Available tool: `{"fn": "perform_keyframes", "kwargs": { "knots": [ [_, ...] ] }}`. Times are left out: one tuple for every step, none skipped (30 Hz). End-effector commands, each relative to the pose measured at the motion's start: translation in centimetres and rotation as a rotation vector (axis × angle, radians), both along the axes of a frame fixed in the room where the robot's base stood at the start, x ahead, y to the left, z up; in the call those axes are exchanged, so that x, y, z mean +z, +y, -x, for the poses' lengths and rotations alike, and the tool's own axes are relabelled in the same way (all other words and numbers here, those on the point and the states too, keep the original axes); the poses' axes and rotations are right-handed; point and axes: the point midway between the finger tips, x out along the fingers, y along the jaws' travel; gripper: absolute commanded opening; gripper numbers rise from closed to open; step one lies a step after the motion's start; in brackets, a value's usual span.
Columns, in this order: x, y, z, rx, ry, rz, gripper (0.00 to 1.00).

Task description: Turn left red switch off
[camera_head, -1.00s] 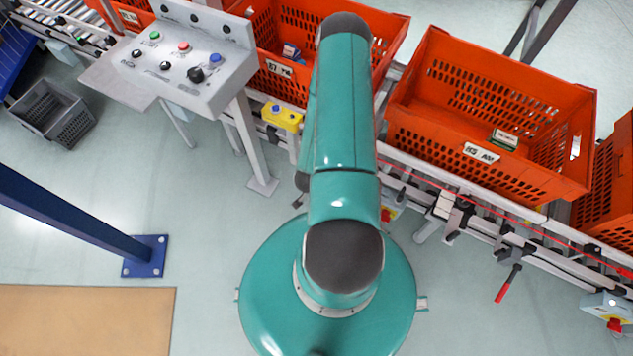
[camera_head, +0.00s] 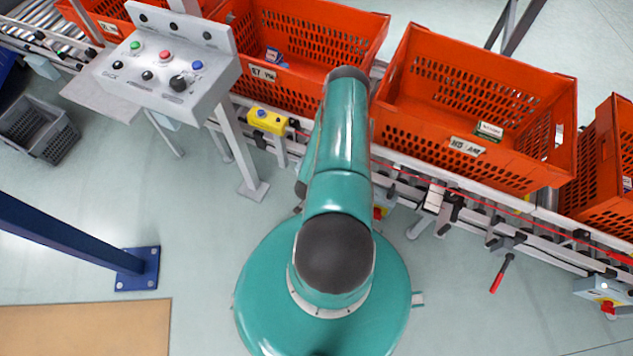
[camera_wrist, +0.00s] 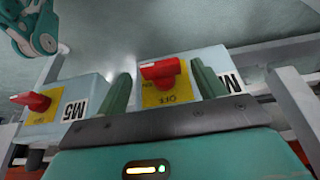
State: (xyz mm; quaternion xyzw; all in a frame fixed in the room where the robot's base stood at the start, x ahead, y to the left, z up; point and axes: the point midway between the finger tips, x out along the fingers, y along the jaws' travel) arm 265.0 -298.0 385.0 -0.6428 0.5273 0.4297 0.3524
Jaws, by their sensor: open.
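In the wrist view, a red switch (camera_wrist: 161,71) sits on a yellow plate on a pale grey box. The two green fingers of my gripper (camera_wrist: 160,74) stand apart on either side of it. I cannot tell whether they touch it. A second red switch (camera_wrist: 32,101) is on another box at the left, outside the fingers, beside an M5 label. In the head view, a red switch (camera_head: 607,306) shows on a grey box at the far right. A small red and yellow part (camera_head: 378,212) shows beside my arm. My gripper is hidden there behind my arm.
Orange totes (camera_head: 392,101) stand along the conveyor (camera_head: 470,205). A button panel (camera_head: 165,75) is at the upper left, with a yellow button box (camera_head: 266,120) near it. A blue post (camera_head: 70,235) stands at the left. A red-handled lever (camera_head: 501,274) hangs below the conveyor.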

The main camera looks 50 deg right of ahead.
Motion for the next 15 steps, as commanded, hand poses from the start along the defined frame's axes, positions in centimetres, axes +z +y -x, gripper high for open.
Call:
{"fn": "perform_keyframes", "kwargs": {
  "knots": [
    [-0.3,-0.06,-0.04,0.0,0.0,0.0,0.69],
    [-0.39,-0.1,-0.05,0.0,0.0,0.0,0.69],
    [-0.46,-0.13,-0.06,0.0,0.0,0.0,0.69],
    [-0.49,-0.15,-0.06,0.0,0.0,0.0,0.69],
    [-0.48,-0.16,-0.06,0.0,0.0,0.0,0.69],
    [-0.48,-0.17,-0.06,0.001,0.0,0.0,0.69],
    [-0.47,-0.16,-0.06,0.001,-0.001,0.0,0.69],
    [-0.46,-0.16,-0.06,0.001,0.0,0.0,0.69],
    [-0.46,-0.16,-0.06,0.001,0.0,0.0,0.69],
    [-0.45,-0.17,-0.06,0.0,0.0,0.0,0.67],
    [-0.45,-0.16,-0.06,0.0,0.0,0.0,0.61],
    [-0.45,-0.17,-0.05,0.0,0.0,0.0,0.53],
    [-0.45,-0.17,-0.05,0.0,0.0,0.0,0.47],
    [-0.44,-0.16,-0.05,0.0,0.0,0.0,0.42],
    [-0.44,-0.16,-0.05,0.0,0.0,0.0,0.34]
  ]
}}
